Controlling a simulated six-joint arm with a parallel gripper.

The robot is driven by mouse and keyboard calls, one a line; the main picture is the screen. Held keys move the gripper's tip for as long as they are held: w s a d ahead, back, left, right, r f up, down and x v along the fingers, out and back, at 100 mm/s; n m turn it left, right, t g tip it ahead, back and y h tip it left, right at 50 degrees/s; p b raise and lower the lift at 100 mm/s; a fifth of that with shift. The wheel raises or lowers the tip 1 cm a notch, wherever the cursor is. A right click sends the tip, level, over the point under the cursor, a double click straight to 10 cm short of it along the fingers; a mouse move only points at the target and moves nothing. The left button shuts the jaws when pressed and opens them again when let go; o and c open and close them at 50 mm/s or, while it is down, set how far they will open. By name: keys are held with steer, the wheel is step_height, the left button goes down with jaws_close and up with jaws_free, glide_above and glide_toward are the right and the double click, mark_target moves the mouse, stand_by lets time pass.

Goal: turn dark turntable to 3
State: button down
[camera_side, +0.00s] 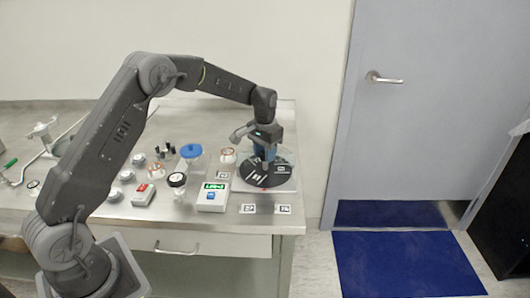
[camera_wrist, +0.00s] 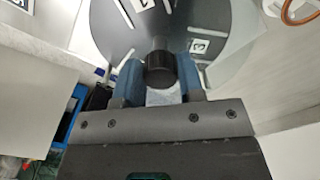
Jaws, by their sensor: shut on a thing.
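The dark turntable (camera_side: 284,172) is a flat round disc on a pale square base near the right end of the steel bench. It also fills the top of the wrist view (camera_wrist: 108,38), with white number labels and light strips on it. A black round knob (camera_wrist: 159,66) stands up from the disc. My gripper (camera_side: 265,161) points down over the disc. Its blue fingers (camera_wrist: 160,78) are shut on the knob, one on each side. The lower part of the knob is hidden in the side view.
A white box with a green display (camera_side: 212,196) stands left of the turntable. A blue-lidded jar (camera_side: 190,152), an orange-rimmed jar (camera_side: 228,155) and a red-topped box (camera_side: 143,194) are farther left. Two printed cards (camera_side: 283,209) lie in front, by the bench edge.

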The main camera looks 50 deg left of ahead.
steer(key=m, duration=0.4)
steer(key=shift+m, duration=0.3)
steer(key=m, duration=0.3)
steer(key=shift+a+m, duration=0.1)
steer(key=shift+m, duration=0.3)
steer(key=m, duration=0.4)
steer(key=shift+w, duration=0.1)
steer(key=m, duration=0.8)
steer(key=shift+w+m, duration=0.1)
steer(key=shift+m, duration=0.2)
steer(key=m, duration=0.3)
steer(key=shift+m, duration=0.3)
steer(key=m, duration=0.4)
steer(key=shift+m, duration=2.1)
